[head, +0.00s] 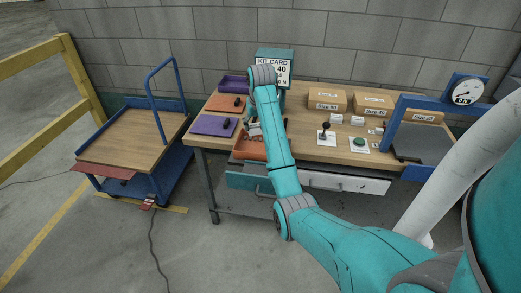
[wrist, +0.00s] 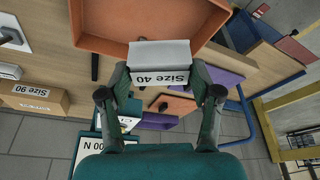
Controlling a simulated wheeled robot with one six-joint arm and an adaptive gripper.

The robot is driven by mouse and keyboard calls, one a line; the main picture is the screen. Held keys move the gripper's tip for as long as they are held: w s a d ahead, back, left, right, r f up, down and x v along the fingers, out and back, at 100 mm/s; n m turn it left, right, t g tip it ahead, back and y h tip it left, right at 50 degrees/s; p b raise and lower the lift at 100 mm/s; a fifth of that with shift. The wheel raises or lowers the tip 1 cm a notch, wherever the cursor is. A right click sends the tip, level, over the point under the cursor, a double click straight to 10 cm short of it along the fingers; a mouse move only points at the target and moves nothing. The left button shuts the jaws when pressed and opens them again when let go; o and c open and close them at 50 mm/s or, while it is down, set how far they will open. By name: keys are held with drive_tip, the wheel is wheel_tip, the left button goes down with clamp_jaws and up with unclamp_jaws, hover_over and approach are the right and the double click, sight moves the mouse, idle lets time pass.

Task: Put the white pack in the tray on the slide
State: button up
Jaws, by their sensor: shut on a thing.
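My gripper (wrist: 160,82) is shut on a white pack (wrist: 160,60) marked "Size 40", with one finger on each side of it. In the wrist view the pack overlaps the near rim of the orange tray (wrist: 100,47). I cannot tell its height above the tray. The part of the tray that shows looks empty. In the head view the orange tray (head: 245,153) lies at the table's front edge, partly behind my arm. The slide under it cannot be made out. My arm hides most of the gripper and the pack in the head view.
A kit card stand (head: 275,55) is at the back. Cartons (head: 327,99), small white packs and a blue frame with a dial (head: 468,91) are at the right. A blue cart (head: 135,140) stands left.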

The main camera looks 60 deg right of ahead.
drive_tip(key=shift+m, duration=0.3)
drive_tip(key=d+f, duration=0.1)
drive_tip(key=f, duration=0.2)
drive_tip(key=s+d+f, duration=0.1)
drive_tip(key=f, duration=0.2)
drive_tip(key=s+d+f, duration=0.1)
drive_tip(key=f, duration=0.2)
drive_tip(key=shift+s+d+f, duration=0.15)
drive_tip(key=shift+s+f, duration=0.05)
drive_tip(key=shift+f, duration=0.15)
drive_tip(key=shift+f, duration=0.2)
drive_tip(key=o, duration=1.1)
drive_tip(key=shift+o, duration=0.2)
